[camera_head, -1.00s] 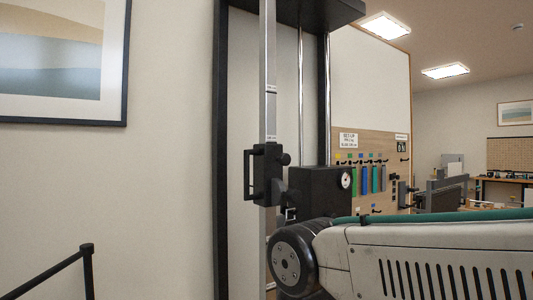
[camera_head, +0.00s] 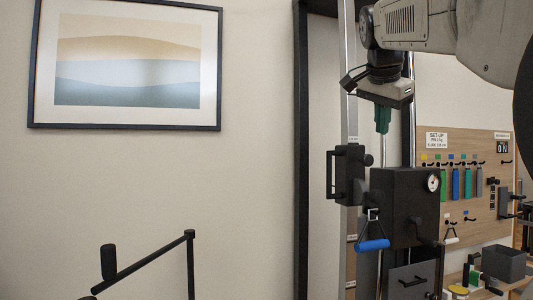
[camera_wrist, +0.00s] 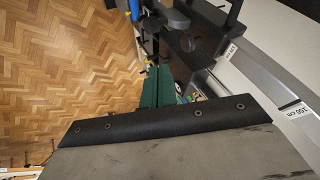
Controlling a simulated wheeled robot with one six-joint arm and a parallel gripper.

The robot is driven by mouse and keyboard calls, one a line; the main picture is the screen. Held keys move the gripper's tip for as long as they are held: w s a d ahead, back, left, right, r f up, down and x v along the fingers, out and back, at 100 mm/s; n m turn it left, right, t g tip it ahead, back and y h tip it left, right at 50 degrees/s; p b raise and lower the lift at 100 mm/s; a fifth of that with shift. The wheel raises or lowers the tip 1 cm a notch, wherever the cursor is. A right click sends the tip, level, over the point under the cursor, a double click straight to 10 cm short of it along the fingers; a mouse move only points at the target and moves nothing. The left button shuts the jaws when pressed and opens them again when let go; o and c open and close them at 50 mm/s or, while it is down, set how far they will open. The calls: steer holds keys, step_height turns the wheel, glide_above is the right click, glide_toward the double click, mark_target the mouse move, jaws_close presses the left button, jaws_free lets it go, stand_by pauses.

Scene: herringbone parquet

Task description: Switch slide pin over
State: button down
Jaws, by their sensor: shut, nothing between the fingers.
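My gripper (camera_head: 382,120) points down with its green fingers shut and empty, above the black box and in front of the upright rails. The fingers also show in the wrist view (camera_wrist: 156,88). Below and left of it, a black carriage (camera_head: 346,175) with a side handle sits on the silver upright rail (camera_head: 349,110). A round black knob (camera_head: 367,160) sticks out from the carriage's right side; I cannot tell for sure if it is the slide pin. The gripper is apart from the knob. The black box (camera_head: 400,208) with a white dial (camera_head: 433,183) stands to its right.
A blue handle (camera_head: 373,245) hangs under the carriage. A pegboard (camera_head: 485,200) with coloured strips stands behind at right. A black railing (camera_head: 150,265) is at lower left. Parquet (camera_wrist: 60,70) lies open at left.

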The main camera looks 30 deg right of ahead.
mark_target(364, 160)
steer(key=w+d+f, duration=0.6)
steer(key=f, duration=0.1)
steer(key=shift+w+d, duration=0.15)
steer(key=shift+w, duration=0.55)
steer(key=shift+w+d, duration=0.15)
steer(key=shift+w, duration=0.4)
steer(key=shift+w+d, duration=0.15)
steer(key=shift+w, duration=0.4)
